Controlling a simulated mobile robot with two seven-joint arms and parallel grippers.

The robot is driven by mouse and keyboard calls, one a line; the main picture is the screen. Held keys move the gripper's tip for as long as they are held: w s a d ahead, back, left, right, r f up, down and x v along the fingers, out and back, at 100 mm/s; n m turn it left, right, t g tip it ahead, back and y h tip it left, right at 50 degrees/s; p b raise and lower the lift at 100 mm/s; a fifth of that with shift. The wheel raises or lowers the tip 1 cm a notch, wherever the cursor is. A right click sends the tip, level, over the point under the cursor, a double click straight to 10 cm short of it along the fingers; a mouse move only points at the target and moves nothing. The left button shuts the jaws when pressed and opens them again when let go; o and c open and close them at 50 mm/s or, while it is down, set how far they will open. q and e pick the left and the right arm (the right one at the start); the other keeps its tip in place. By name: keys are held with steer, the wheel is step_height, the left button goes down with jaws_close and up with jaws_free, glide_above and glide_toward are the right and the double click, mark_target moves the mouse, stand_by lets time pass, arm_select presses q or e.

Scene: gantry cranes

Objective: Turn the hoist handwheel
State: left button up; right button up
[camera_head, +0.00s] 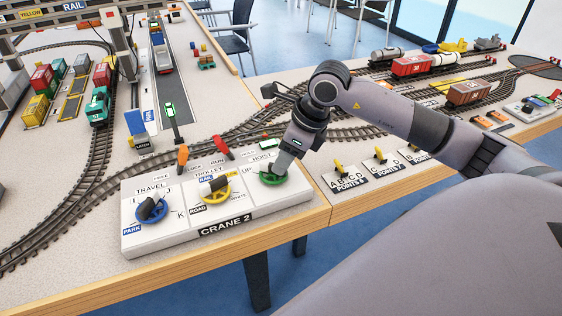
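The Crane 2 panel (165,236) is a white board at the table's front edge with three handwheels. The hoist handwheel is the green one (265,182) at the panel's right end. My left gripper is not in view.
Blue travel (151,212) and yellow trolley (215,194) handwheels sit left of the green one. Orange (183,157) and red (221,148) levers stand behind them. Tracks and model trains fill the table behind.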

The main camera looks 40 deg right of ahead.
steer(key=shift+x, duration=0.95)
jaws_close()
